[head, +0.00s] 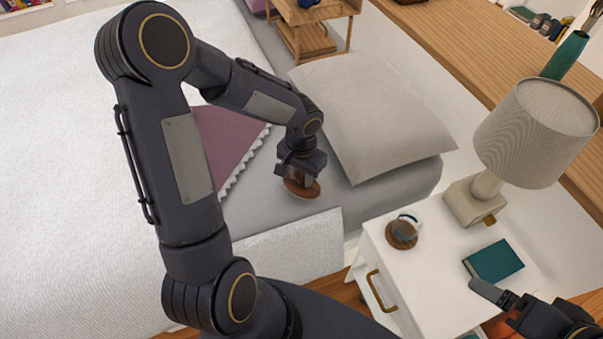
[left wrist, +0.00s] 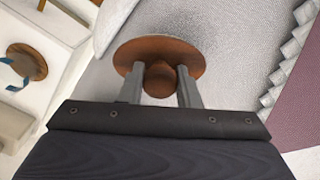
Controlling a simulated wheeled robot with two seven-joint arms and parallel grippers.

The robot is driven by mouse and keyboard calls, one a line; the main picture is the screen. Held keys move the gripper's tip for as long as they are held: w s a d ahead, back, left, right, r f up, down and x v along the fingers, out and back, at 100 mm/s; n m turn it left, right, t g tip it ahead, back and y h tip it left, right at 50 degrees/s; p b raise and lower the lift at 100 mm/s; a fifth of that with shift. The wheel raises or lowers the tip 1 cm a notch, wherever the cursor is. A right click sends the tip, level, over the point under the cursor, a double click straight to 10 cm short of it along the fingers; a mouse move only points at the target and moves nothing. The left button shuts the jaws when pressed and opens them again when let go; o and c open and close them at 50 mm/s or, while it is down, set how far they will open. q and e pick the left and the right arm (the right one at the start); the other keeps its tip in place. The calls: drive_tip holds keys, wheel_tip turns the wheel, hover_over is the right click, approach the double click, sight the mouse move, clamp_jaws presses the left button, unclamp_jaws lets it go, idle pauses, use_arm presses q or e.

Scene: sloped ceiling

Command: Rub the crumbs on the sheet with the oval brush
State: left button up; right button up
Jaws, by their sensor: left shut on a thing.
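The oval brush (head: 301,188) has a brown wooden oval back and a round knob. My left gripper (head: 302,175) is shut on the knob, with a finger on each side of it in the left wrist view (left wrist: 160,82). The brush is at the grey sheet (head: 262,202), between the purple cloth and the pillow; its underside is hidden. In the left wrist view, faint dark speckling shows on the sheet (left wrist: 225,65) beside the brush, but I cannot make out separate crumbs. My right gripper (head: 500,297) is partly in view over the nightstand; its opening is unclear.
A grey pillow (head: 370,110) lies right of the brush, and a purple cloth (head: 222,140) with a ruffled edge lies left. The white nightstand (head: 437,285) holds a lamp (head: 535,130), a teal book (head: 493,261) and a round wooden piece with a band (head: 402,234).

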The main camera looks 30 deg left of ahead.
use_arm(q)
drive_tip(key=shift+f+b, duration=1)
drive_tip(key=shift+f, duration=0.05)
